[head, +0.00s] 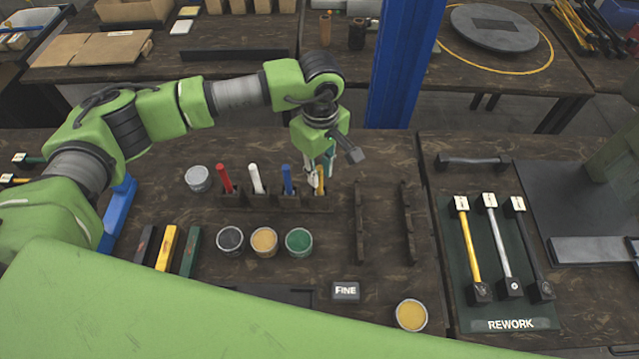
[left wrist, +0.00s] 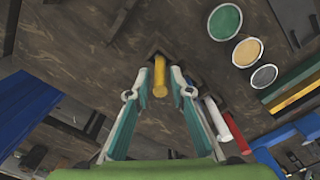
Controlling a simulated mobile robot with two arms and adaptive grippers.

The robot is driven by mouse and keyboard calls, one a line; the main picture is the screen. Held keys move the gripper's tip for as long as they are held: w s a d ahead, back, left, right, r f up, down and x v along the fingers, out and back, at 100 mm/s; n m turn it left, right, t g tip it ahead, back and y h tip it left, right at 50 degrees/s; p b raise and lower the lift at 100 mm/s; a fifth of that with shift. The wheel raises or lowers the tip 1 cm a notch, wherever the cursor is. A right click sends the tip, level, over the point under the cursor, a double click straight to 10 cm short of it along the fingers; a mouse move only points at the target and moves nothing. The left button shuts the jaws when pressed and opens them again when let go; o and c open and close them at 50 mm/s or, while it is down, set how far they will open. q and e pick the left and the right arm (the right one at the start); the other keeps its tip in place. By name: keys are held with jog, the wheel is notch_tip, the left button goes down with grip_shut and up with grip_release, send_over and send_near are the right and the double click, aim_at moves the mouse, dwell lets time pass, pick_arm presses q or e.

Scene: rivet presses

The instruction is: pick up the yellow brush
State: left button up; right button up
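The yellow brush (head: 321,184) stands upright at the right end of a dark rack (head: 262,203), which also holds a red, a white and a blue brush. My left gripper (head: 318,176) is above the rack's right end, pointing down at the yellow brush and partly hiding it. In the left wrist view the yellow handle (left wrist: 160,76) shows between the two fingertips of the gripper (left wrist: 159,84), with a gap on each side. The fingers are open and hold nothing. My right gripper is not in view.
The blue brush (head: 287,180) stands close to the left of the gripper. Jars, including a green one (head: 299,242), sit in front of the rack. A blue post (head: 402,65) rises behind. Two dark notched rails (head: 359,222) lie to the right.

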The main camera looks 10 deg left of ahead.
pick_arm(q)
grip_shut()
jog(key=shift+r, duration=0.1)
jog(key=shift+r, duration=0.35)
notch_tip(320, 180, up, 8)
jog(key=b, duration=0.3)
jog(key=shift+r, duration=0.6)
